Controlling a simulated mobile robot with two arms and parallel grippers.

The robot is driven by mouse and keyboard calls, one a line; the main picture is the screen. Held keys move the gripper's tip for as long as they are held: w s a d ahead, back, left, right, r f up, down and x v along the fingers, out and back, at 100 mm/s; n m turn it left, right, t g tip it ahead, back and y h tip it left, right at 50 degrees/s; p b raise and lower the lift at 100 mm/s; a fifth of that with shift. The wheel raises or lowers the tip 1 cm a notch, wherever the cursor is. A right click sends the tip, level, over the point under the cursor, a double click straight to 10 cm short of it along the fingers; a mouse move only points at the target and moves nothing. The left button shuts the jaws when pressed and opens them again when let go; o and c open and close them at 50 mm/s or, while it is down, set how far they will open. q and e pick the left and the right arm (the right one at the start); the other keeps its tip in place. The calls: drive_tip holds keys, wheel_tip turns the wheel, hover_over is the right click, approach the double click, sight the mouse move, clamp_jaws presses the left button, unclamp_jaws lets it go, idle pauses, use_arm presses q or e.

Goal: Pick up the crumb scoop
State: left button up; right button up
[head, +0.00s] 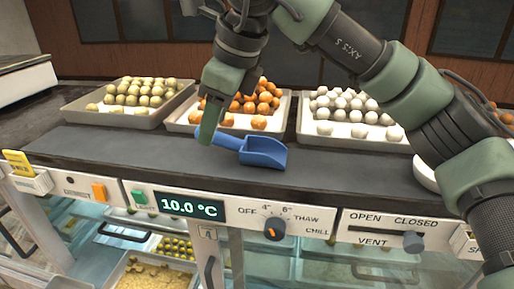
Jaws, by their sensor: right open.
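The blue crumb scoop (263,152) lies on the dark counter top (340,168), in front of the tray of orange sweets. Its bowl points right and its handle runs to the left. My right gripper (211,128) reaches down from above at the handle end of the scoop. Its fingers overlap the handle in the picture and hide part of it. The gripper is open; I cannot tell whether a finger touches the handle. My left gripper is not in view.
Behind the scoop stand trays of green sweets (68,113), orange sweets (172,122) and white sweets (303,130). The counter's front edge carries a temperature display (188,207), a knob (274,228) and a vent slider (413,241). The counter left of the scoop is clear.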

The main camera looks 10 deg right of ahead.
drive_tip(key=x, duration=0.3)
drive_tip(key=p+x, duration=0.1)
drive_tip(key=shift+w+d+f, duration=0.15)
drive_tip(key=shift+d+f, duration=0.1)
drive_tip(key=shift+d, duration=0.15)
drive_tip(key=shift+a, duration=0.1)
clamp_jaws()
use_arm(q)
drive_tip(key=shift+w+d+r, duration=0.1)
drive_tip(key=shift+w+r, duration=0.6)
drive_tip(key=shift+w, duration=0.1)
use_arm(e)
drive_tip(key=shift+r, duration=0.15)
drive_tip(key=shift+r, duration=0.25)
wheel_tip(320, 180, up, 12)
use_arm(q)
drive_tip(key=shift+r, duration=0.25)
use_arm(e)
wheel_tip(320, 180, up, 7)
hover_over(213, 143)
drive_tip(key=w, duration=0.1)
drive_tip(key=shift+w+r, duration=0.15)
